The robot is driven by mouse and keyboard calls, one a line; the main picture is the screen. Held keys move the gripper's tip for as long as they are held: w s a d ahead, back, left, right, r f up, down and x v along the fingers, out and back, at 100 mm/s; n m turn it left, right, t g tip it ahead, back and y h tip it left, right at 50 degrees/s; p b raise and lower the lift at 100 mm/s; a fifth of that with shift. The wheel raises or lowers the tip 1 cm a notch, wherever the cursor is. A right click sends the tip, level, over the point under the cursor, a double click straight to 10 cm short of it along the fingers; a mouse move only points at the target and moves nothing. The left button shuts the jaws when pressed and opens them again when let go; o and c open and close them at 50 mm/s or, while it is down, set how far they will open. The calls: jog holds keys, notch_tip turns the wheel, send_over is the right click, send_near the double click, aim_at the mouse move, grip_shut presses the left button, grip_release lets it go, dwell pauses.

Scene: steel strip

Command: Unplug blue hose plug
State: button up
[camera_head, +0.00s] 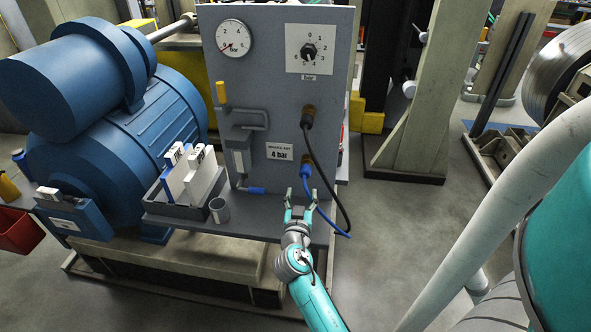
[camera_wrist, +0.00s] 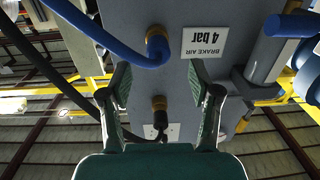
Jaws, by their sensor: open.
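The blue hose plug (camera_head: 305,169) sits in the lower brass fitting on the grey panel, with a blue hose hanging from it. In the wrist view the blue plug (camera_wrist: 157,50) is at upper centre, a little above and between my fingertips in the picture. My gripper (camera_head: 301,193) is open and empty, just below the plug in the head view. Its two fingers stand apart in the wrist view (camera_wrist: 162,75), and neither visibly touches the plug. The black hose plug (camera_head: 308,117) is in the fitting above and shows between my fingers in the wrist view (camera_wrist: 159,110).
The panel carries a gauge (camera_head: 234,38), a rotary knob (camera_head: 308,51), a "4 bar" label (camera_head: 280,152) and a lever with a yellow grip (camera_head: 221,93). A cup (camera_head: 219,211) and a binder tray (camera_head: 178,207) stand left. The black hose (camera_head: 333,190) hangs close to my gripper's right.

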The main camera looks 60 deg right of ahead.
aim_at(305, 176)
jog(key=shift+w+d+r+m+g, duration=0.3)
jog(key=shift+d+r+m+g, duration=0.1)
jog(key=shift+d+r, duration=0.25)
jog(key=shift+x, duration=4.5)
jog(key=shift+r, duration=0.1)
grip_shut()
jog(key=shift+v, duration=3.05)
jog(key=shift+a, duration=0.1)
jog(key=v, duration=0.8)
jog(key=shift+s+a+f, duration=0.15)
jog(key=shift+a+f, duration=0.1)
jog(key=shift+a, duration=0.1)
